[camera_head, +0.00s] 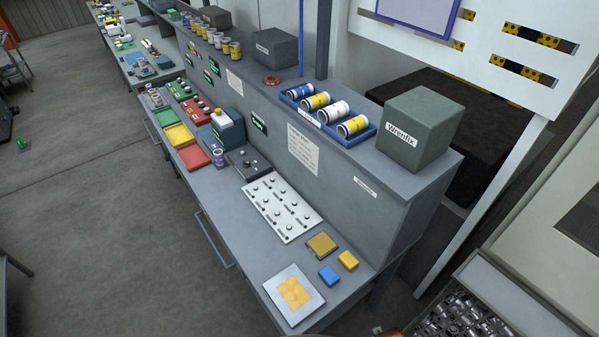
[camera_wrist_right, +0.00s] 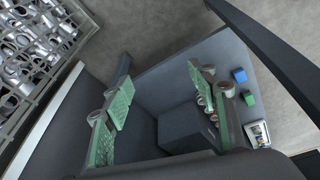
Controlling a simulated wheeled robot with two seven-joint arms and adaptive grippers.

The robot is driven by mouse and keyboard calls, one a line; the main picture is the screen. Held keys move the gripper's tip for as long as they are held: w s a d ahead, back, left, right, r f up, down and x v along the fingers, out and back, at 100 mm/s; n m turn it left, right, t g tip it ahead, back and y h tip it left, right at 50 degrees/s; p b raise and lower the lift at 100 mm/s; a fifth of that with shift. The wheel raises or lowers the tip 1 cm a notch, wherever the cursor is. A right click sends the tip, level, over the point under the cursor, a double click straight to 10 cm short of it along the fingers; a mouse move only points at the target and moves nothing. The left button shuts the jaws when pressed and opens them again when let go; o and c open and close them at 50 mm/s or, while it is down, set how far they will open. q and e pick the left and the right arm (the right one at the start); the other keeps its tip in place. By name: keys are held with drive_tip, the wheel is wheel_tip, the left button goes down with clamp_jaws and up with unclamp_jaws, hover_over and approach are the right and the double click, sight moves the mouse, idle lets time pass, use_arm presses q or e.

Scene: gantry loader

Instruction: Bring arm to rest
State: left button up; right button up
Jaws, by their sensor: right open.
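My right gripper (camera_wrist_right: 155,108) shows in the right wrist view, with its two green-padded fingers spread wide apart. It is open, and nothing is held between the pads. A dark grey, box-like surface shows behind the gap between the fingers; I cannot tell how far away it is. My right gripper is not visible in the head view. My left gripper shows in neither view.
A metal-parts bin (camera_head: 462,318) stands lower right.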

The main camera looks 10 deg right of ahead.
drive_tip(key=s+f+g+b, duration=0.15)
drive_tip(key=s+f, duration=0.35)
drive_tip(key=f, duration=0.7)
drive_tip(key=s+f+b, duration=0.3)
drive_tip(key=s+f, duration=0.1)
drive_tip(key=f, duration=0.7)
drive_tip(key=s+f+b, duration=0.3)
drive_tip(key=s+f, duration=0.9)
drive_tip(key=shift+s+a+n, duration=0.25)
drive_tip(key=shift+s+n, duration=0.05)
drive_tip(key=shift+n, duration=0.1)
drive_tip(key=shift+g, duration=0.25)
